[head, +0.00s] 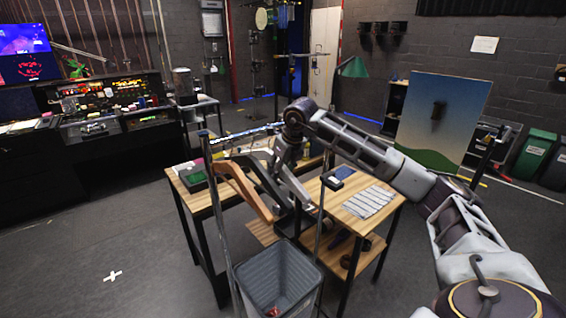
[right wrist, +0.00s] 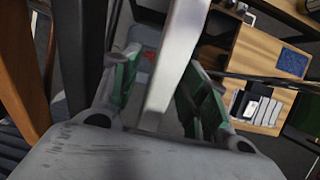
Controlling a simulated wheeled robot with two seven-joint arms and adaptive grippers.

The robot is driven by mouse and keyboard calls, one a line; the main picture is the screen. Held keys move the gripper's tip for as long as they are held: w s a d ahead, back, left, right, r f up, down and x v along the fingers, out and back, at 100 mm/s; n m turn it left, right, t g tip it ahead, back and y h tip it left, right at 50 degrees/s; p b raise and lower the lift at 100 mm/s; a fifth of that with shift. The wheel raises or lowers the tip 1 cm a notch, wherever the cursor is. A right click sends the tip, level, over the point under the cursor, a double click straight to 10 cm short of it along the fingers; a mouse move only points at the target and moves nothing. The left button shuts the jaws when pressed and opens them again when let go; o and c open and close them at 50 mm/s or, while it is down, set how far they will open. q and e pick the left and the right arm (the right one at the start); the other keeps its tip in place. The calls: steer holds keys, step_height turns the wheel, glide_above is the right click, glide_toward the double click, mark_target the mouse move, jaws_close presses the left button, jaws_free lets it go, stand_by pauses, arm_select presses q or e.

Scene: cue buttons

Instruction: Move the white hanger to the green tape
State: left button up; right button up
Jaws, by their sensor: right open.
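The white hanger (head: 294,188) hangs from the rack's rail, to the right of a dark hanger (head: 264,178) and an orange-brown hanger (head: 236,183). My right gripper (head: 284,160) is at the white hanger, partly merged with it in the head view. In the right wrist view, my right gripper (right wrist: 160,85) is open, its green-padded fingers on either side of the white hanger's pale bar (right wrist: 176,70). Gaps show beside the bar, and I cannot tell whether either finger touches it. I cannot make out the green tape on the rail. My left gripper is not in view.
A grey bin (head: 252,272) stands below the hangers. Two wooden tables (head: 340,212) flank the rack, with grey striped cloths (head: 369,201) on the right one. The rack's uprights (head: 216,205) stand close to the hangers.

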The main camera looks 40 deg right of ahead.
steer(key=shift+w+f, duration=0.15)
steer(key=shift+f, duration=0.3)
steer(key=shift+c, duration=0.3)
jaws_close()
jaws_free()
steer(key=shift+r, duration=0.15)
